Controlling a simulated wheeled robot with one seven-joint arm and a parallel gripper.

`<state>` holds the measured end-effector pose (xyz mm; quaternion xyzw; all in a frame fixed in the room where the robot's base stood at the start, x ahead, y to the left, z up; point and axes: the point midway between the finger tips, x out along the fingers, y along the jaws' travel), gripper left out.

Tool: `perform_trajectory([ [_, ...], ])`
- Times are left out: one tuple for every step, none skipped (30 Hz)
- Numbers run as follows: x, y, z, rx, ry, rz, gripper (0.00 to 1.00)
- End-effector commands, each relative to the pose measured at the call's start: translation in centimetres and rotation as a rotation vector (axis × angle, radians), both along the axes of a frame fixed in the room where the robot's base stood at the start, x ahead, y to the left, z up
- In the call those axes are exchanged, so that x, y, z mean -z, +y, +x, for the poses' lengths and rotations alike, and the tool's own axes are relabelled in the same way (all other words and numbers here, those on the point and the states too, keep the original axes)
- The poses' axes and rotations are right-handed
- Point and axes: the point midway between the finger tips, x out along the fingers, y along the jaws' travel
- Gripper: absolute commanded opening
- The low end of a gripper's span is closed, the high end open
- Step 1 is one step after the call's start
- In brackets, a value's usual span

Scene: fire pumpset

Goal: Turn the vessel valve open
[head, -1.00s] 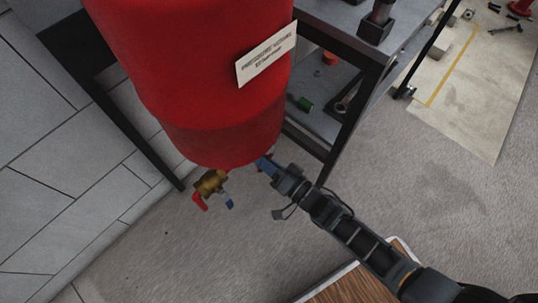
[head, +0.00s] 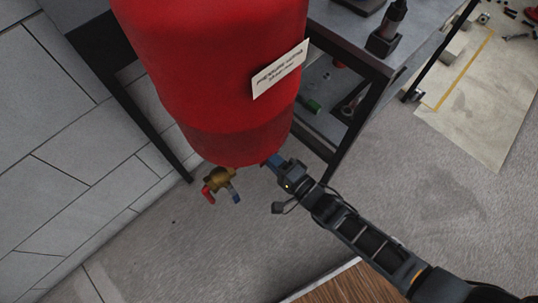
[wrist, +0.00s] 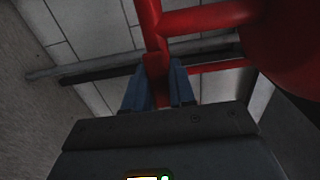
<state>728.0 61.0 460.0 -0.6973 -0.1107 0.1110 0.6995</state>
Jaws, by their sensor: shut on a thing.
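The red pressure vessel (head: 215,70) carries a white label (head: 280,68) and fills the upper middle of the head view. My gripper (head: 274,161) reaches under its lower right edge, blue fingertips partly hidden by the vessel. In the wrist view, my gripper (wrist: 158,85) is shut on a red lever-like part (wrist: 156,64) between its blue fingers. This part runs up towards red piping; whether it is the vessel valve's handle is not clear. The vessel's red underside (wrist: 295,45) is at the right there. A brass valve (head: 217,179) with red and blue handles hangs left of my gripper.
A dark metal frame (head: 352,130) with a grey shelf stands right of the vessel. A wooden top (head: 345,285) with a pale edge lies at the bottom. Tiled wall (head: 50,130) is at the left. Grey floor (head: 170,260) is open below the vessel.

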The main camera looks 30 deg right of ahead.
Motion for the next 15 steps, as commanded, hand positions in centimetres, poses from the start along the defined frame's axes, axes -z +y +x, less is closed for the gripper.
perform_trajectory([
  [-0.03,-0.10,-0.02,0.002,0.003,0.005,0.00],
  [-0.04,-0.11,-0.02,0.002,0.003,0.007,0.00],
  [-0.05,-0.11,-0.02,0.002,0.004,0.010,0.00],
  [-0.06,-0.12,-0.01,0.002,0.005,0.012,0.00],
  [-0.06,-0.12,-0.01,0.002,0.005,0.013,0.00],
  [-0.07,-0.12,-0.01,0.002,0.004,0.013,0.00],
  [-0.07,-0.13,0.00,0.002,0.005,0.014,0.00],
  [-0.08,-0.13,0.00,0.002,0.005,0.014,0.00],
  [-0.08,-0.14,0.00,0.002,0.005,0.014,0.00],
  [-0.08,-0.14,0.00,0.003,0.005,0.014,0.00],
  [-0.09,-0.14,0.00,0.003,0.005,0.014,0.00],
  [-0.09,-0.14,0.00,0.003,0.005,0.014,0.00],
  [-0.09,-0.14,0.00,0.003,0.005,0.014,0.00],
  [-0.10,-0.15,0.01,0.003,0.005,0.014,0.00],
  [-0.10,-0.15,0.01,0.003,0.005,0.014,0.28],
])
